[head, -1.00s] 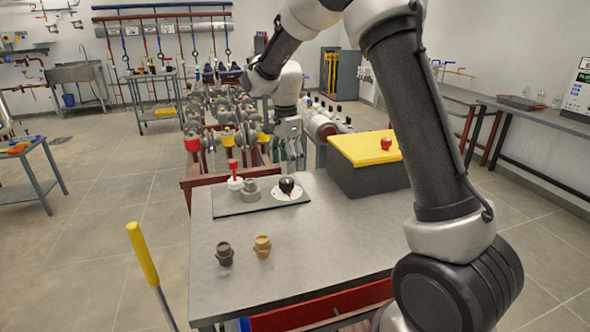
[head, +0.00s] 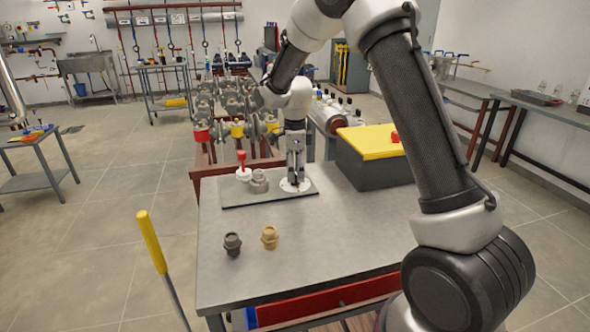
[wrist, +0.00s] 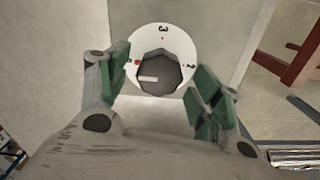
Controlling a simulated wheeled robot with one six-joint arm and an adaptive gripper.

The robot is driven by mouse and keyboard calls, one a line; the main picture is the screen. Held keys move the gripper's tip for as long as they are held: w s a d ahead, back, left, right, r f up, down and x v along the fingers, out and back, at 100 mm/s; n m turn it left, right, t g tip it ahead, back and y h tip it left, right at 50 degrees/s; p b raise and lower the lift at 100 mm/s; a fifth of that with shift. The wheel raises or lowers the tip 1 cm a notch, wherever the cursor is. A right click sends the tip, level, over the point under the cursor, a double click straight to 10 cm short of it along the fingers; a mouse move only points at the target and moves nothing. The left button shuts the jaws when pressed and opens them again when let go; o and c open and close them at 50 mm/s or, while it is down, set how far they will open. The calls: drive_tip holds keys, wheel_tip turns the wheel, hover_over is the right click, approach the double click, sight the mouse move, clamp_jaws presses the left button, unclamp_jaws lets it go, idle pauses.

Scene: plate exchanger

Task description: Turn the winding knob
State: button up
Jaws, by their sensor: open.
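The winding knob is a dark, many-sided knob (wrist: 158,72) with a pale bar mark on it. It sits on a white round dial (wrist: 163,35) with printed numbers and small red marks. In the wrist view my gripper (wrist: 160,80) is open, with one green-padded finger on each side of the knob; I cannot tell whether they touch it. In the head view my gripper (head: 295,178) points down over the white dial (head: 303,185), and the knob is hidden behind it. The dial lies at the right part of a glass-like plate (head: 232,201) on the table.
A red-topped white piece (head: 242,165) and a grey fitting (head: 259,181) stand left of my gripper. A dark fitting (head: 232,244) and a brass fitting (head: 269,238) stand nearer on the table (head: 330,245). A yellow-lidded dark box (head: 375,165) stands to the right.

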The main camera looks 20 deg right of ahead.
drive_tip(key=c, duration=1)
drive_tip(key=shift+n, duration=0.3)
